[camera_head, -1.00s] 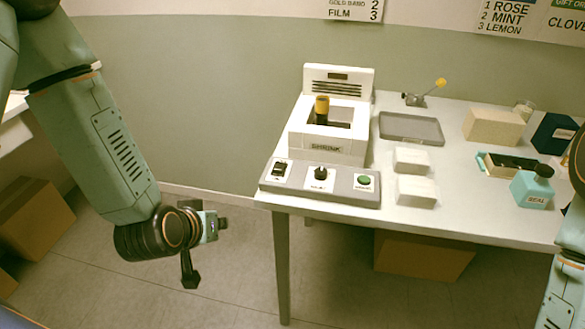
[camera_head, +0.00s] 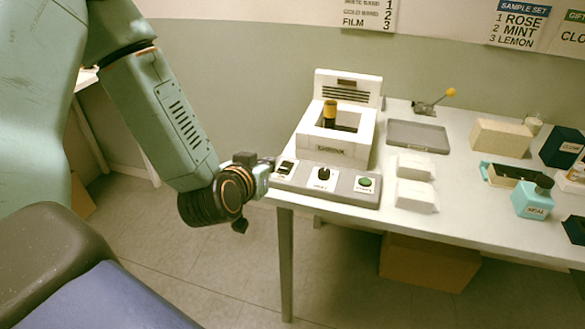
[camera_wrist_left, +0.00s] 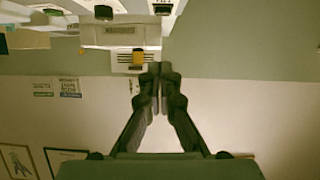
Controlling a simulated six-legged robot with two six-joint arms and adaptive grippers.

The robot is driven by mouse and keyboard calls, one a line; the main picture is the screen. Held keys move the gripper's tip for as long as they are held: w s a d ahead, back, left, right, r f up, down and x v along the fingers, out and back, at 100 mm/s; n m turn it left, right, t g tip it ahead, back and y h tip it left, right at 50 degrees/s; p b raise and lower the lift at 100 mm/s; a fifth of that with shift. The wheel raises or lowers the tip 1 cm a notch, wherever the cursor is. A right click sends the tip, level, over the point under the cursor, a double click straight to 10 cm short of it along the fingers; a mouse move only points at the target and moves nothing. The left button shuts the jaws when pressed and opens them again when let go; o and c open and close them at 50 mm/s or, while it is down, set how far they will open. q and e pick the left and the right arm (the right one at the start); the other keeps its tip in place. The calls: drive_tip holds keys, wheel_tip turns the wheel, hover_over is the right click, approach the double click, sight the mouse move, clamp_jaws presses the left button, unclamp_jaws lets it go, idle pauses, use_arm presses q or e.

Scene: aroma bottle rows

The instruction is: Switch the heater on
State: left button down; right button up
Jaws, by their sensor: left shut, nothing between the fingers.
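The heater is a white shrink unit (camera_head: 334,150) with a yellow-topped dark part (camera_head: 330,108) in its opening, at the table's left end. Its grey control panel (camera_head: 342,190) carries a black rocker switch (camera_head: 286,168) at the left, a black knob (camera_head: 323,174) in the middle and a green button (camera_head: 365,182) at the right. My left gripper (camera_wrist_left: 157,70) is shut and empty. In the head view its wrist is just left of the panel's switch end. The wrist view is upside down, with the switch (camera_wrist_left: 162,9) above the fingertips and apart from them. My right gripper is out of view.
The floor left of the table is free.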

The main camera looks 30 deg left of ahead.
use_arm(q)
drive_tip(key=shift+w+a+r, duration=0.1)
drive_tip(key=shift+w+r, duration=0.1)
drive_tip(key=b, duration=0.2)
hover_over(281, 177)
wheel_tip(281, 177, down, 4)
drive_tip(key=shift+r, duration=0.15)
wheel_tip(281, 177, down, 2)
drive_tip(key=shift+a+f, duration=0.1)
drive_tip(key=shift+f, duration=0.95)
